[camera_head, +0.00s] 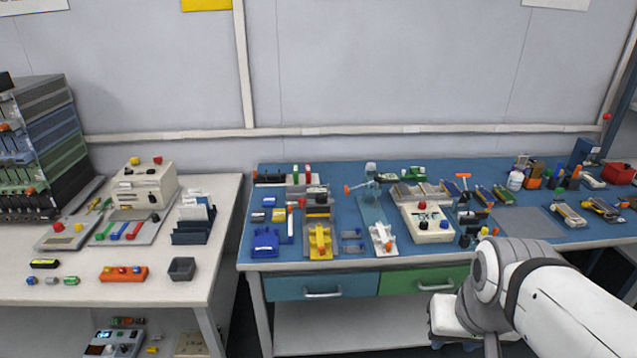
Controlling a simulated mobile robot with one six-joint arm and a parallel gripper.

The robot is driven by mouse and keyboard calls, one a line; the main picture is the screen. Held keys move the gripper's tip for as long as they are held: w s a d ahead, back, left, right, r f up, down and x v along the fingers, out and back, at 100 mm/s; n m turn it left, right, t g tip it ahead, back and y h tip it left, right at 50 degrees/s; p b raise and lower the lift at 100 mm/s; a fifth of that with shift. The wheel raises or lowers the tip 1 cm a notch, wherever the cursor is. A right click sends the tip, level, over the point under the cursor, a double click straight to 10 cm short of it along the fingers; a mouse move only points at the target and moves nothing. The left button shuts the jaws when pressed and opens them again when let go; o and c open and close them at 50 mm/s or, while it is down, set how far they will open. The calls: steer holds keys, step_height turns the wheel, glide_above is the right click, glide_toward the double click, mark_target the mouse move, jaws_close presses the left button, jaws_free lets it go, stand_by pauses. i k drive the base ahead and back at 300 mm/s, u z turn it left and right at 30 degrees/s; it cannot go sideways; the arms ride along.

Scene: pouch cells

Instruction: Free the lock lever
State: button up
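I cannot tell for sure which part is the lock lever. On the blue bench top (345,262), a yellow fixture (320,240) and a white fixture (383,238) stand near the front edge. A press-like device with an orange-red knob (347,189) stands behind the white one. An orange T-shaped handle (463,177) stands further right. My white arm comes in from the lower right, in front of the bench.
A pale table (215,270) at left holds a cream box (148,185), an orange block (123,273) and a dark bin (182,268). A gap separates it from the bench. A cream box with buttons (428,222) and a flat grey mat (528,222) are on the bench.

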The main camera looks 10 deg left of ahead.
mark_target(301, 202)
steer(key=i, duration=0.95)
steer(key=z, duration=0.05)
